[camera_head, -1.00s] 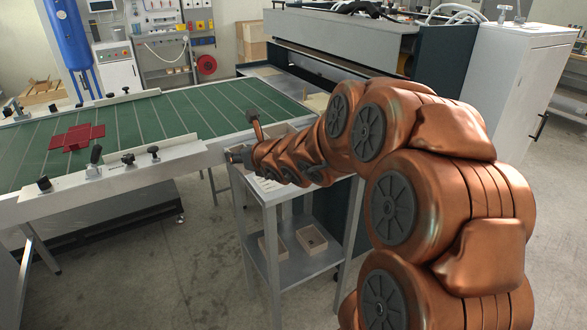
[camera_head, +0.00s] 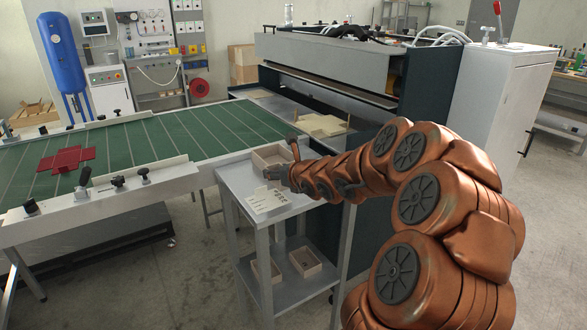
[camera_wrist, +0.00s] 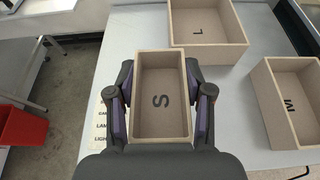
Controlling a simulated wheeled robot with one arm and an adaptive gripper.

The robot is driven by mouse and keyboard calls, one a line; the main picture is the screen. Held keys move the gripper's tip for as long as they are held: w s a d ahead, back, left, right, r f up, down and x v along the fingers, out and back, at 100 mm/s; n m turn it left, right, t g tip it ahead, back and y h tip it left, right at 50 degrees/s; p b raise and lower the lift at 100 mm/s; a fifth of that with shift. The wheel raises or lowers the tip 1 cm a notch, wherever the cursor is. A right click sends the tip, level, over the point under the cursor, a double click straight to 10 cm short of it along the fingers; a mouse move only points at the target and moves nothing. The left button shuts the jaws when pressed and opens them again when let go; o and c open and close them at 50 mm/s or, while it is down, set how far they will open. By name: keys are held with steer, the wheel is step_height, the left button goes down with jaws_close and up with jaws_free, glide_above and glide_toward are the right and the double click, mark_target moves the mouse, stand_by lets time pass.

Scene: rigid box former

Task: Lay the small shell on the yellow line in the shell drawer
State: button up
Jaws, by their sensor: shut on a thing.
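The small shell (camera_wrist: 162,138), an open beige box marked S, sits upright between the fingers of my gripper (camera_wrist: 160,100) in the wrist view. One finger presses on each long side, and the shell is empty. How far it is above the cart top cannot be told. In the head view my gripper (camera_head: 279,174) is over the cart's top, and the small shell is hard to make out there. I cannot pick out the shell drawer or a yellow line in either view.
A larger box marked L (camera_wrist: 208,59) and a box marked M (camera_wrist: 297,134) stand close by on the grey cart top (camera_wrist: 240,158). A label card (camera_head: 266,200) lies on the cart. Small boxes stand on the lower shelf (camera_head: 285,285). A green table (camera_head: 135,145) stands left.

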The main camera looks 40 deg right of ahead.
steer(key=shift+w+d+f+p, duration=0.1)
steer(key=shift+w+d+p, duration=0.3)
steer(key=shift+d+p, duration=0.65)
steer(key=shift+w+d+f+p, duration=0.15)
steer(key=shift+w+d+p, duration=0.35)
steer(key=shift+d, duration=0.9)
steer(key=shift+w+d+f+p, duration=0.1)
steer(key=shift+w+d+p, duration=0.2)
steer(key=shift+d+p, duration=0.8)
steer(key=shift+d+f, duration=0.1)
steer(key=shift+f, duration=1.7)
steer(key=shift+f+b, duration=0.2)
steer(key=shift+b, duration=0.2)
steer(key=o, duration=1)
steer(key=shift+o, duration=0.2)
steer(key=shift+r, duration=0.1)
